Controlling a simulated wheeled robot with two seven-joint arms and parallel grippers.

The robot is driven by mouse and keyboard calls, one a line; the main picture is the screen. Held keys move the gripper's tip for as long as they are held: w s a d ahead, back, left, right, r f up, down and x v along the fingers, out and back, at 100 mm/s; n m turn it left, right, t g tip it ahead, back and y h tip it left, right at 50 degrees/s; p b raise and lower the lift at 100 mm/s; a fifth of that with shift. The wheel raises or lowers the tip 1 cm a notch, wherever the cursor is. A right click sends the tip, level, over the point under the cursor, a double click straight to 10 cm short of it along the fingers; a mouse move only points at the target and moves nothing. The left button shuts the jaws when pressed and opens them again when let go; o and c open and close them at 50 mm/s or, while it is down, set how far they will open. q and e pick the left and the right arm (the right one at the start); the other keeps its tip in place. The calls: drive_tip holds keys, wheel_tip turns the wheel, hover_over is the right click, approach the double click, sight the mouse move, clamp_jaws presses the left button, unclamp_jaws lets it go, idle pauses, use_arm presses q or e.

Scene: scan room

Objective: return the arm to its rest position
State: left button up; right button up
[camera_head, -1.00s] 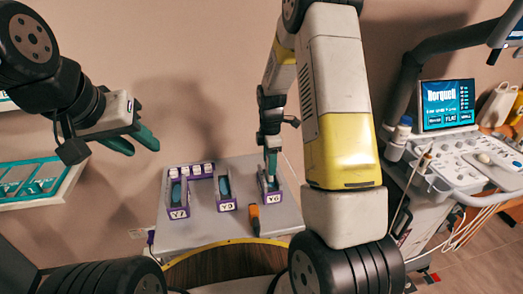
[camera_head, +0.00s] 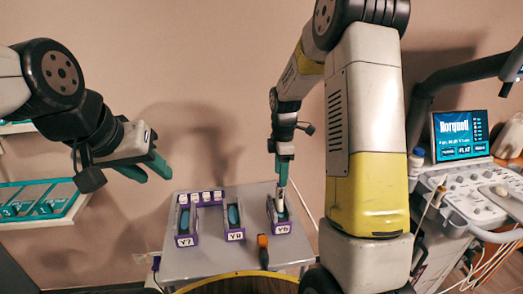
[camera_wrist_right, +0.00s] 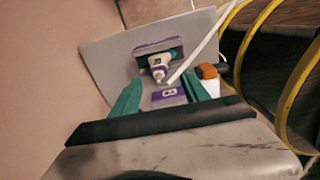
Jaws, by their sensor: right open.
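My right gripper (camera_head: 284,180) hangs above the rightmost purple holder (camera_head: 279,222), labelled Y6, on the grey table. Its teal fingers are apart in the right wrist view (camera_wrist_right: 160,98). A white probe (camera_head: 280,201) stands in that holder, just below the fingertips, and also shows in the wrist view (camera_wrist_right: 158,68). A gap between fingers and probe is hard to judge. My left gripper (camera_head: 145,170) is at the left, in the air with its teal fingers apart and nothing between them.
The grey table (camera_head: 190,262) also carries holders Y7 (camera_head: 186,241) and Y9 (camera_head: 234,236) with blue-teal items, and an orange-topped bottle (camera_head: 262,250). An ultrasound console (camera_head: 460,135) stands at the right. A teal rack (camera_head: 40,200) is on the left wall. A yellow rim curves in front.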

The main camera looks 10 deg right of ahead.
drive_tip(key=s+a+r+m+t+y, duration=0.2)
drive_tip(key=s+r+m+t, duration=0.4)
drive_tip(key=s+r+m, duration=1.1)
drive_tip(key=s+r, duration=0.3)
drive_tip(key=s, duration=0.3)
drive_tip(key=shift+s, duration=0.4)
drive_tip(key=shift+s+a, duration=0.1)
drive_tip(key=shift+s, duration=0.05)
drive_tip(key=shift+c, duration=0.4)
